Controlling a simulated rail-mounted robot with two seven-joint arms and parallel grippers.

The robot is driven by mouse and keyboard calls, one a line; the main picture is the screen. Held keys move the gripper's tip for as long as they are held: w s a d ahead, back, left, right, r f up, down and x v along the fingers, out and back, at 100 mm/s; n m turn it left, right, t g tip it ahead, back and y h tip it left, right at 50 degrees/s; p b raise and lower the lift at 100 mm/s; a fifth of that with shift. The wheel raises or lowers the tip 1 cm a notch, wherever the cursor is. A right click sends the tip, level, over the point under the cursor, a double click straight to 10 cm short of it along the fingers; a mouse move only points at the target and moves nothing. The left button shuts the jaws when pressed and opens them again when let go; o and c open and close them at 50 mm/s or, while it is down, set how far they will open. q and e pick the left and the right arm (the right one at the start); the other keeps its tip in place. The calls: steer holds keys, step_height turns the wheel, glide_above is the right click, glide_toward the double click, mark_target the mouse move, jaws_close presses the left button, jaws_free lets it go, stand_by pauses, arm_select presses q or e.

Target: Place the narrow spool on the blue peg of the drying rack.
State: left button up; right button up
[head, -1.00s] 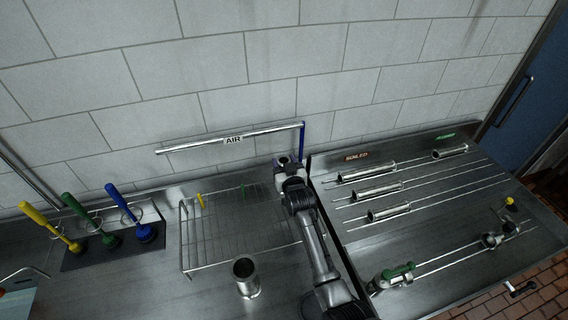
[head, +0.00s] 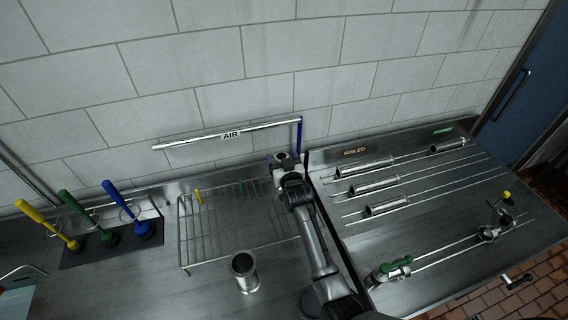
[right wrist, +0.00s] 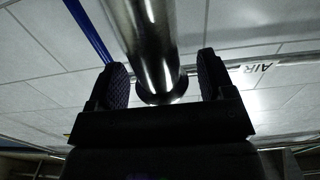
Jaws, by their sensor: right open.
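My right gripper (head: 284,162) is over the right back part of the wire drying rack (head: 183,240). In the right wrist view, its two fingers (right wrist: 160,82) stand open on either side of a shiny metal cylinder (right wrist: 150,40), with gaps visible beside it. This looks like the narrow spool; in the head view it is mostly hidden by the gripper. The rack's yellow peg (head: 199,197) and green peg (head: 242,187) show. The blue peg is not visible, and I cannot tell whether the cylinder is on it. My left gripper is not in view.
An upright metal cylinder (head: 244,273) stands on the counter before the rack. An AIR rail (head: 190,140) with a blue post (head: 300,138) is behind. Yellow, green and blue brushes (head: 130,210) stand left. Metal tubes (head: 385,206) lie on rods at right.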

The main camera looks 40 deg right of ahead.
steer(key=s+a+f+g+y, duration=0.1)
steer(key=s+a, duration=0.1)
steer(key=s, duration=0.3)
steer(key=s+a+f+n+g+y, duration=0.1)
steer(key=s+a+f, duration=0.1)
steer(key=s, duration=0.4)
steer(key=s+a+f+n, duration=0.1)
steer(key=s+a, duration=0.3)
steer(key=s, duration=0.2)
steer(key=shift+s+f+g+y, duration=0.15)
steer(key=shift+f+g+y, duration=0.2)
steer(key=shift+g+y, duration=0.05)
steer(key=s+a+f+n+g+y, duration=0.1)
steer(key=s+a+f+g, duration=0.1)
steer(key=s, duration=0.7)
steer(key=s+a+f+n+g+y, duration=0.1)
steer(key=s+a+g, duration=0.3)
steer(key=s, duration=0.5)
steer(key=s+a+f+n+g+y, duration=0.2)
steer(key=s+a+f+g, duration=0.1)
steer(key=s, duration=0.5)
steer(key=shift+s+a+f+g, duration=0.4)
steer(key=shift+a+g, duration=0.2)
steer(key=shift+a, duration=0.5)
